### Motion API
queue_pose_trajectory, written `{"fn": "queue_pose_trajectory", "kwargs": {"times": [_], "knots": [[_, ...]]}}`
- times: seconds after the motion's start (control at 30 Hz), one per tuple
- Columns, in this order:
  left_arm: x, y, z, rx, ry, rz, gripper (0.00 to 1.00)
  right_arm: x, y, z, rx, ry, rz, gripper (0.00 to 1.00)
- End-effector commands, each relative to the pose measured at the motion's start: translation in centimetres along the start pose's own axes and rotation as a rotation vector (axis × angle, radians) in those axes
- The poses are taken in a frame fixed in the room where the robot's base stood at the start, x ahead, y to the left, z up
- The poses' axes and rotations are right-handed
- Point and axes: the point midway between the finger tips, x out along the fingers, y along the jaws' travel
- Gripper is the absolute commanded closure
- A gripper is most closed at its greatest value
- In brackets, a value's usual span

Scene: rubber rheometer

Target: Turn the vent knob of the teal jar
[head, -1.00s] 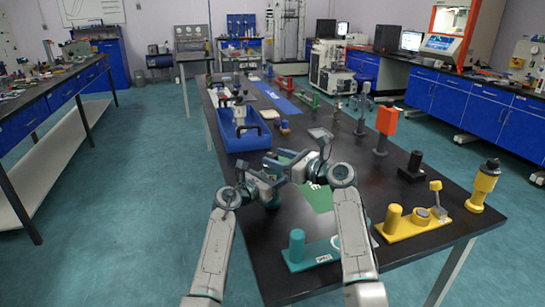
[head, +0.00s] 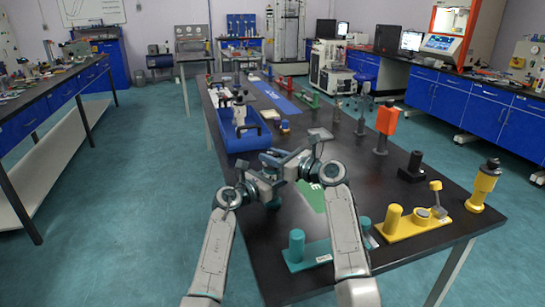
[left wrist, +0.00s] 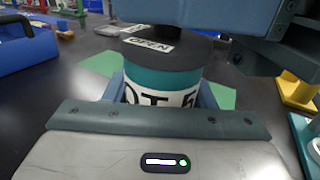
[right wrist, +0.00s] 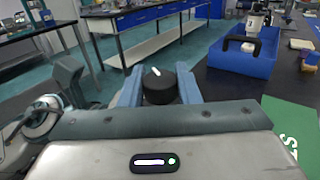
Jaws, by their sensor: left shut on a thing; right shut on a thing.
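The teal jar (left wrist: 165,82) shows in the left wrist view, with a white lettered label and a black lid (left wrist: 160,48) marked OPEN. My left gripper (left wrist: 163,95) is shut around the jar's body. My right gripper (right wrist: 160,90) is shut on a black round knob (right wrist: 161,87), which bears a white line tilted to the upper left in the right wrist view. My right gripper reaches in above the jar's lid in the left wrist view. In the head view the right gripper (head: 287,161) meets the left one, and they hide the jar.
A green mat (head: 312,196) lies beside the grippers on the black table. A blue tray (head: 240,143) stands beyond them. A teal stand (head: 318,254) and a yellow stand (head: 418,226) are near the front edge. A grey square plate (head: 320,133) lies behind my right wrist.

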Motion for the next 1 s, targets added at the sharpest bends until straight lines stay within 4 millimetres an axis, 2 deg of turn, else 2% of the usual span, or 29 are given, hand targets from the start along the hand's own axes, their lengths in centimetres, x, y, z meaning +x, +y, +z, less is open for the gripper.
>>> {"fn": "queue_pose_trajectory", "kwargs": {"times": [0.5, 0.93, 0.97, 1.0], "knots": [[0.01, -0.07, -0.02, 0.001, 0.0, -0.002, 0.76, 0.06, 0.09, -0.14, 0.001, 0.001, -0.339, 0.93], [0.02, -0.07, 0.01, 0.0, -0.001, -0.002, 0.76, -0.03, -0.01, -0.15, -0.001, 0.002, -0.373, 0.93], [0.02, -0.07, 0.01, 0.0, -0.001, -0.002, 0.76, -0.03, -0.01, -0.15, 0.0, 0.002, -0.373, 0.69], [0.02, -0.07, 0.02, 0.0, -0.001, -0.002, 0.76, -0.03, -0.01, -0.15, 0.0, 0.002, -0.373, 0.61]]}}
